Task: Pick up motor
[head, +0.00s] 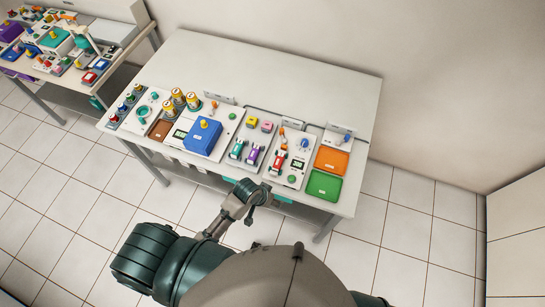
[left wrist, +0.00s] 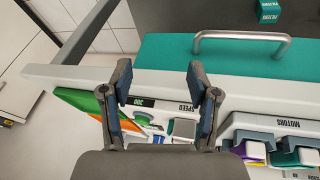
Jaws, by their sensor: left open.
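In the left wrist view a purple motor (left wrist: 249,151) and a teal motor (left wrist: 296,157) show at lower right, beside a "MOTORS" label (left wrist: 288,123). My left gripper (head: 250,189) is in front of the bench's near edge, apart from the motors. In the left wrist view its fingers (left wrist: 158,78) are spread and empty, left of the motors. My right gripper is not in view.
A blue box (head: 204,138), yellow-topped jars, an orange tray (head: 331,160) and a green tray (head: 324,185) share the bench. A teal drawer front with a metal handle (left wrist: 240,34) is close to my left gripper. The back of the bench (head: 270,75) is clear.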

